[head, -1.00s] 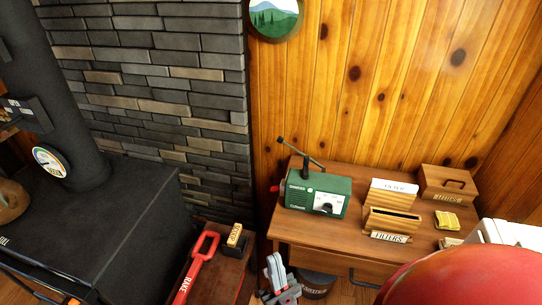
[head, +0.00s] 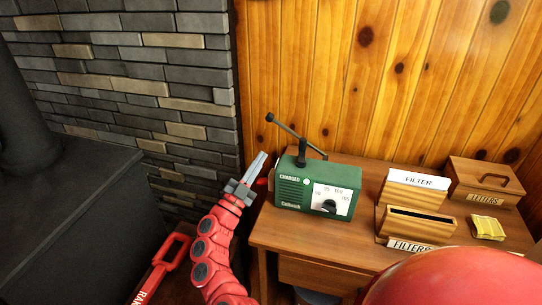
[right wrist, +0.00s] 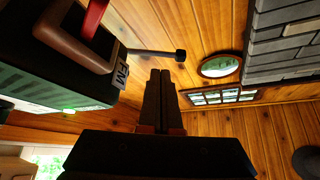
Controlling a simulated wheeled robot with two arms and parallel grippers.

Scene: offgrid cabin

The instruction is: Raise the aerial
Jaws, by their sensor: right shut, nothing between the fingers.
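The green radio (head: 290,193) stands on the wooden desk. Its dark aerial (head: 287,129) is a thin rod with a knobbed end, slanting up to the left across the radio's top, near a short dark upright piece. In the right wrist view the aerial (right wrist: 155,52) sticks out beyond the radio (right wrist: 60,75), its black knob just past my fingertips. My right gripper (head: 263,156) is shut and empty, left of the radio and below the aerial's knobbed end. Its closed fingers also show in the right wrist view (right wrist: 160,75). I see no contact with the aerial. My left gripper is not in view.
A red-knobbed handle (right wrist: 80,30) on the radio's side is close to my right fingers. A filter box (head: 420,222), a letters box (head: 487,183) and a yellow packet (head: 487,228) are right of the radio. The plank wall is behind; a dark stove (head: 70,220) is at left.

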